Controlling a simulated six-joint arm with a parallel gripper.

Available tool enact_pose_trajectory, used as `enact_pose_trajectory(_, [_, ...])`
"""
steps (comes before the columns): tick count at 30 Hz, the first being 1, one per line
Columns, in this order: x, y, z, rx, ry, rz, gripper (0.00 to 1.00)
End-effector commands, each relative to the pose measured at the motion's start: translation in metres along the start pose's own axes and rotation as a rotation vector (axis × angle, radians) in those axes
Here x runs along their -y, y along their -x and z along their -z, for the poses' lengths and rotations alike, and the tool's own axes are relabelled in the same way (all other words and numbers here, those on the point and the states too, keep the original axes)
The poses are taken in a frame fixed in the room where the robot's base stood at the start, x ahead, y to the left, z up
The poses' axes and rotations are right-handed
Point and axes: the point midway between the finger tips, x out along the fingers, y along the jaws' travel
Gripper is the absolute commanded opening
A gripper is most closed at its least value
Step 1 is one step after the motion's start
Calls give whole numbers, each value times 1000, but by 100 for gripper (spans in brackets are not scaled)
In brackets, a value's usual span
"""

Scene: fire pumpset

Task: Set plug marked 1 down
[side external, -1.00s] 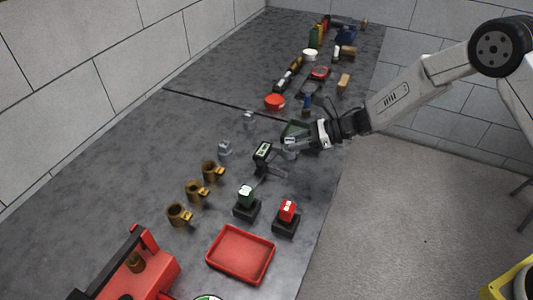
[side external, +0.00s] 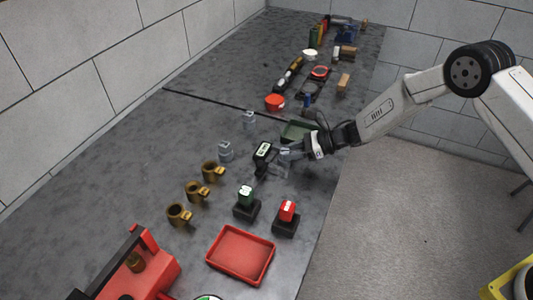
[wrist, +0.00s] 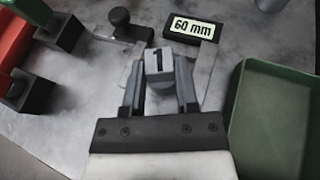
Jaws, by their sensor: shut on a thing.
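My gripper (wrist: 160,90) is shut on the grey plug marked 1 (wrist: 159,62), whose number faces up in the wrist view. In the side view my gripper (side external: 284,155) is low over the table, just right of the black 60 mm sign (side external: 263,150); the plug there is mostly lost among the fingers. The sign (wrist: 193,28) is just beyond the plug in the wrist view. Pale metal parts lie around and under the plug; I cannot tell whether the plug touches them. Two other grey plugs stand on the table, one nearer (side external: 225,151) and one farther (side external: 248,119).
A green tray (wrist: 240,100) is close on my gripper's right in the wrist view. A black knob (wrist: 128,20) stands at the upper left. Green (side external: 246,196) and red (side external: 287,210) blocks on black bases, brass fittings (side external: 197,191) and a red tray (side external: 240,255) are nearer the camera.

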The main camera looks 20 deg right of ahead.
Motion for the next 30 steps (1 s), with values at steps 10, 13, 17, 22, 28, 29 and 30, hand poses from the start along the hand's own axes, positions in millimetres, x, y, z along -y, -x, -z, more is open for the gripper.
enact_pose_trajectory(10, [1,-1,0,3,1,1,0])
enact_pose_trajectory(13, [0,-1,3,1,0,0,44])
enact_pose_trajectory(17, [0,-1,3,1,0,0,73])
enact_pose_trajectory(22, [0,-1,3,1,0,0,73])
enact_pose_trajectory(28, [0,0,1,1,0,0,73])
enact_pose_trajectory(29, [0,0,0,1,0,0,73])
enact_pose_trajectory(30, [0,0,-1,1,1,0,73])
